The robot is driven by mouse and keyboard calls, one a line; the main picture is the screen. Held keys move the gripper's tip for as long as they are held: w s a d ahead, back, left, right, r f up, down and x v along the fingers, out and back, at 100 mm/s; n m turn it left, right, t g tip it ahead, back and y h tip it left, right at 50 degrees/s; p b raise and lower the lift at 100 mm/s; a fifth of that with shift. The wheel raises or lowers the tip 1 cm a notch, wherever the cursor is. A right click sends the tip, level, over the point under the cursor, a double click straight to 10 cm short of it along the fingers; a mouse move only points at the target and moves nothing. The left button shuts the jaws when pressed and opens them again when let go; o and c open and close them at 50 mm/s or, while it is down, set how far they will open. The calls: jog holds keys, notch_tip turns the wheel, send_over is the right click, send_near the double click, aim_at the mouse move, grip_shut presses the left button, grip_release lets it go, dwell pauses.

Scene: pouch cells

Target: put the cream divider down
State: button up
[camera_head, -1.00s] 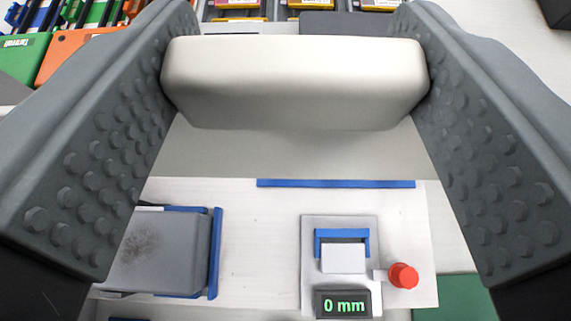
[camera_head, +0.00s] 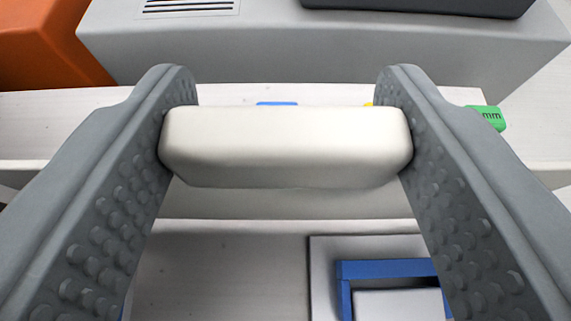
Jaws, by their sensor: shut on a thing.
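The cream divider (camera_head: 285,145) is a pale block with rounded edges. It lies crosswise between the two fingers of my gripper (camera_head: 285,140), which is shut on its two ends. The studded grey fingers press on it from left and right. A pale surface shows just below and behind the divider; I cannot tell whether the divider touches it. The divider hides part of what lies behind it.
A grey box with a slotted vent (camera_head: 330,45) stands across the back, with an orange block (camera_head: 45,45) at its left. A blue-framed fixture (camera_head: 385,268) is at the lower right. A green piece (camera_head: 487,116) lies at the right. White bench (camera_head: 220,270) is bare at lower middle.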

jog(key=shift+f, duration=0.45)
jog(key=shift+f, duration=0.1)
jog(key=o, duration=1.1)
jog(key=shift+s+r, duration=0.2)
jog(key=v, duration=1.1)
jog(key=shift+s, duration=0.25)
jog(key=shift+s+r, duration=0.1)
jog(key=shift+r, duration=0.1)
